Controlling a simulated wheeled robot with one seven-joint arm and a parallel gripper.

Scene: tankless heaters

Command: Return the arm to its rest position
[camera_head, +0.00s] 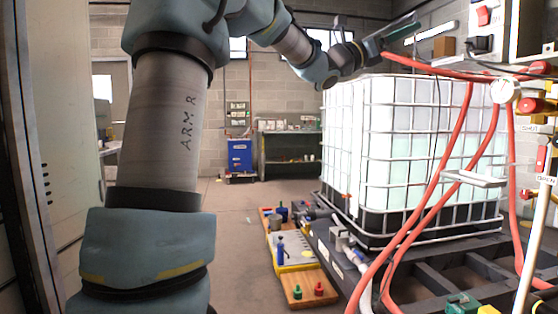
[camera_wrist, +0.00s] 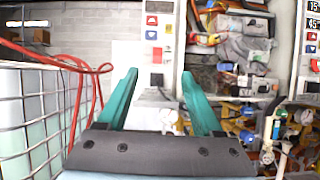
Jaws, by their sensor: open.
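My arm fills the left and top of the head view, with a grey link marked "ARM R" and blue-grey joints. The arm reaches across to the upper right. My gripper (camera_head: 400,30) is held high, above and behind the top of the caged white tank. In the wrist view, my gripper (camera_wrist: 160,76) shows two green fingers spread apart with nothing between them. It faces a wall panel (camera_wrist: 157,35) with red and blue buttons and an open box of wiring (camera_wrist: 230,60).
The caged tank (camera_head: 410,150) stands on a dark pallet frame. Red hoses (camera_head: 451,150) hang at right near a gauge (camera_head: 504,90) and valves. A pale cabinet door (camera_head: 62,130) is close at left. Floor (camera_head: 233,250) between is clear.

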